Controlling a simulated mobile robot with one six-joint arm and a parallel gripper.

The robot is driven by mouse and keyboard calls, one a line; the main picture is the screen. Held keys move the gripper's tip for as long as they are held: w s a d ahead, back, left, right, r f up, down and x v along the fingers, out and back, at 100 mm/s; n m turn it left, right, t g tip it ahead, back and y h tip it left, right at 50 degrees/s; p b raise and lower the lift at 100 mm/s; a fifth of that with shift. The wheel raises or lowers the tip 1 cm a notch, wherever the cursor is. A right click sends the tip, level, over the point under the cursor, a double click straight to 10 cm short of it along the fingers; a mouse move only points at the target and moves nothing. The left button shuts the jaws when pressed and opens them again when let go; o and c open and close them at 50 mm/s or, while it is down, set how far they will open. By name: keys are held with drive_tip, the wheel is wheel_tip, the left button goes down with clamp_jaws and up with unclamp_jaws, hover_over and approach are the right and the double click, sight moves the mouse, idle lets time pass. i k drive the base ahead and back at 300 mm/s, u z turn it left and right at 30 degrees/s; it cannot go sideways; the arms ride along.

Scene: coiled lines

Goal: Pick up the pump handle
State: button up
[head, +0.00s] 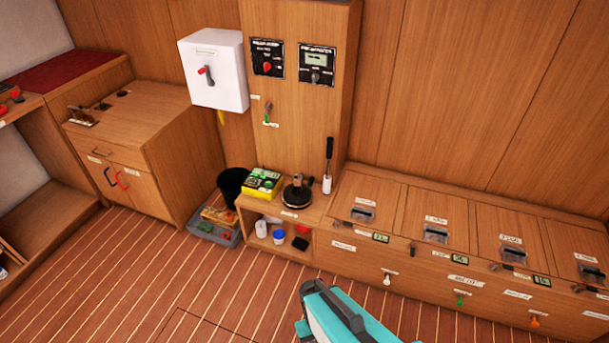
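A slim upright rod with a black grip, which looks like the pump handle (329,150), stands in a small white holder (327,185) at the right end of a low wooden shelf unit (312,212). It is close to the wooden column behind. To its left on the same top is a black round fitting with a raised centre (296,193), which looks like the pump. A teal, white and black part of my arm shows at the bottom edge. My gripper's fingers are not in view.
A yellow and green box (262,184) sits left of the black fitting. A black bin (232,184) and a grey tray (214,230) stand on the floor further left. Lidded wooden lockers (437,222) run to the right. The striped floor in front is clear.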

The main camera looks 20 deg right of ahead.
sight(329, 145)
drive_tip(key=u, duration=0.1)
drive_tip(key=k, duration=0.65)
drive_tip(key=u, duration=0.65)
drive_tip(key=i, duration=2.05)
drive_tip(key=z, duration=0.2)
